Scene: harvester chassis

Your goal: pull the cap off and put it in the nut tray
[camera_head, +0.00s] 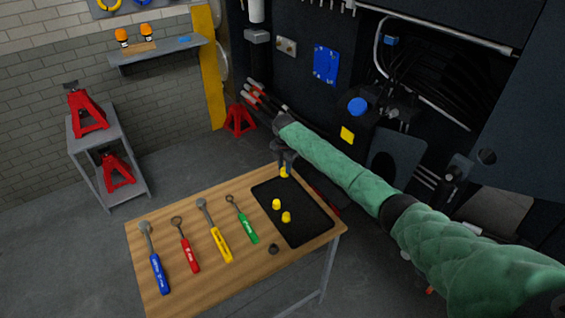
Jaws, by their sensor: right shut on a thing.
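The black nut tray (305,220) lies on the right part of the wooden table. My right gripper (285,168) reaches down over the tray's far edge, shut on a small yellow cap (284,173). Whether this cap touches the tray or hangs just above it, I cannot tell. Two more yellow pieces, one at the tray's middle (276,204) and one a little nearer (286,217), stand in the tray. My left gripper is not in view.
On the table left of the tray lie a green-handled tool (248,230), a yellow one (220,243), a red one (189,258) and a blue one (158,273). A small dark round piece (273,249) lies near the front edge. The dark machine (300,75) stands behind.

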